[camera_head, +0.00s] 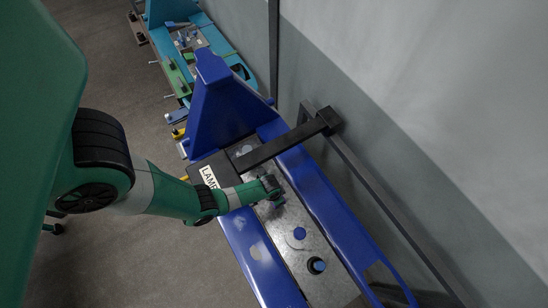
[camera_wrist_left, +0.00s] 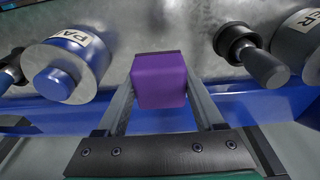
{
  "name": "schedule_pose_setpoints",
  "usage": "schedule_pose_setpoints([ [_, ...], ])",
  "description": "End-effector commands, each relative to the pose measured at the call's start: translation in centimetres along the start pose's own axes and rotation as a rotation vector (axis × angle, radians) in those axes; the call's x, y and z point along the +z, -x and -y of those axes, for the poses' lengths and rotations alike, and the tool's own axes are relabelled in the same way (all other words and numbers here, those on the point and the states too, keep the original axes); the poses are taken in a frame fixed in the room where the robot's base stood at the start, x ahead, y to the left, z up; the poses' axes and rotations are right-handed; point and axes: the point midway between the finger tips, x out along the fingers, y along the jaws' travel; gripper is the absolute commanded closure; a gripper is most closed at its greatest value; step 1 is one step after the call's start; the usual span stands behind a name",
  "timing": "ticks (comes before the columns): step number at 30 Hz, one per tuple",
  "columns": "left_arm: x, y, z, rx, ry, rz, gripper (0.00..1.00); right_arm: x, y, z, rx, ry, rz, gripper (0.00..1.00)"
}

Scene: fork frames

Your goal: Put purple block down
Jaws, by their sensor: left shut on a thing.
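The purple block (camera_wrist_left: 160,80) sits between the two fingers of my left gripper (camera_wrist_left: 160,72) in the left wrist view. The gripper is shut on it. A grey metal surface (camera_wrist_left: 185,22) lies behind the block; I cannot tell whether the block touches it. In the head view my green left arm comes in from the left, and my left gripper (camera_head: 272,190) is over the metal plate (camera_head: 285,215) of the blue frame. The block cannot be made out there. My right gripper is in neither view.
In the wrist view a labelled cylinder with a blue button (camera_wrist_left: 62,82) stands left of the block. A black knob (camera_wrist_left: 255,58) and another labelled cylinder (camera_wrist_left: 300,42) stand right. In the head view a dark bar (camera_head: 275,147) crosses the blue frame (camera_head: 222,105) beside the gripper.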

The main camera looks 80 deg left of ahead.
Motion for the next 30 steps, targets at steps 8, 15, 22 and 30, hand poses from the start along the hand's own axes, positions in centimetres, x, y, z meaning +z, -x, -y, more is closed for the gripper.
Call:
schedule_pose_setpoints([
  [8,0.3,-2.0,0.0,-0.001,0.006,-0.001,1.00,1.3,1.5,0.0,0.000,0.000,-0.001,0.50],
  [15,1.0,-6.5,0.0,-0.001,0.005,-0.001,1.00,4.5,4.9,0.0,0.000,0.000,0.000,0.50],
  [22,1.1,-7.1,0.0,-0.001,0.005,-0.001,1.00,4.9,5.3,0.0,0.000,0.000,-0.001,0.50],
  [30,1.5,-10.2,0.0,-0.001,0.004,-0.001,1.00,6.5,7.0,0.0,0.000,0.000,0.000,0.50],
])
